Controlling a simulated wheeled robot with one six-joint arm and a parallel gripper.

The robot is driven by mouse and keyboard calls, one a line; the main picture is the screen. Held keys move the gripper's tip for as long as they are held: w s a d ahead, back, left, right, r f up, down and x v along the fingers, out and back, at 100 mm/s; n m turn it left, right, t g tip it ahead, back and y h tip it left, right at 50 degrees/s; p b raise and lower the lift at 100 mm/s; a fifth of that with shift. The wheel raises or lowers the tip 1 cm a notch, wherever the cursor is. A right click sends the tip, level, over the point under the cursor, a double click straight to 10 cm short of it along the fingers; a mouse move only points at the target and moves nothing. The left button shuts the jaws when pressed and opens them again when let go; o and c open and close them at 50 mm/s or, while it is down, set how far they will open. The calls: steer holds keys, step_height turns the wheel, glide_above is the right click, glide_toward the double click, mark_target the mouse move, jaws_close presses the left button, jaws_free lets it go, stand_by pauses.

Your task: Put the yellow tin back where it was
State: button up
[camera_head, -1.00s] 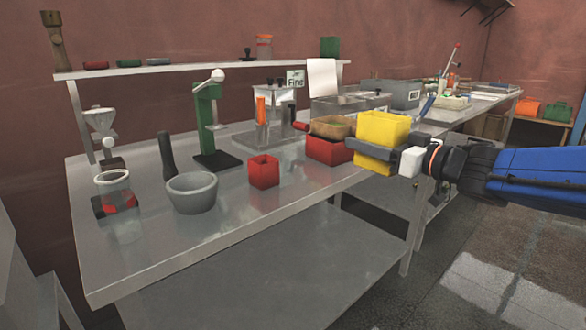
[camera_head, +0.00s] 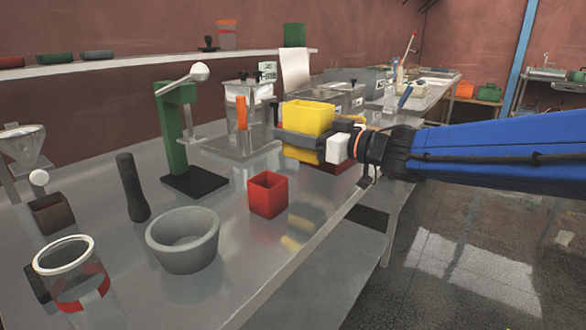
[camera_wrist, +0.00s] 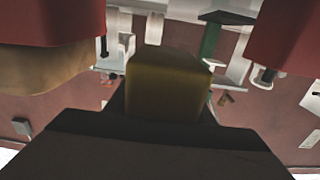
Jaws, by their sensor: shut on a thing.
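The yellow tin (camera_head: 308,117) is an open-topped square box. My gripper (camera_head: 305,140) is shut around its middle and holds it upright. In the head view the tin is over the right part of the steel table, in front of the metal boxes. Its dark reflection side also shows in the wrist view (camera_wrist: 168,88), between the dark jaws.
A grey mortar (camera_head: 183,243), a dark pestle (camera_head: 132,187), a glass beaker (camera_head: 75,280) and a green press (camera_head: 175,140) stand on the table's left part. A shelf (camera_head: 150,63) runs along the wall. Bare table (camera_head: 290,265) lies along the front edge.

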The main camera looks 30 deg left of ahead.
steer(key=shift+f, duration=3.6)
steer(key=shift+f, duration=0.15)
steer(key=o, duration=1.2)
steer(key=shift+d, duration=0.1)
steer(key=d, duration=0.8)
steer(key=s+d, duration=0.1)
steer(key=d, duration=0.3)
